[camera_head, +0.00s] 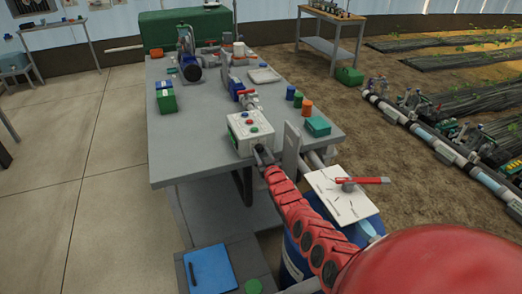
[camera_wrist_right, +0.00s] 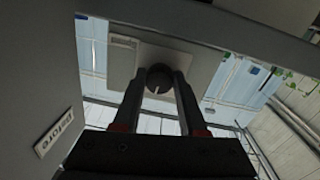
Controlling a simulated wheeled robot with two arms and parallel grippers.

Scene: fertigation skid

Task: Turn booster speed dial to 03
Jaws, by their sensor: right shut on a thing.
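My right gripper (camera_head: 263,156) reaches the box's near face from the front right; the arm hides part of that face. In the right wrist view the dark round dial (camera_wrist_right: 160,78) with a pale pointer line sits between the two fingertips of my gripper (camera_wrist_right: 160,84). The fingers are shut on the dial from both sides. No number on the dial is readable. My left gripper is not in view.
The grey table (camera_head: 195,150) carries a pump (camera_head: 190,66), green boxes, valves and small coloured caps. A white board (camera_head: 325,205) with a red-handled tool (camera_head: 362,181) lies right of my arm. A blue clipboard (camera_head: 212,268) lies on a low stand in front. Open floor is at left.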

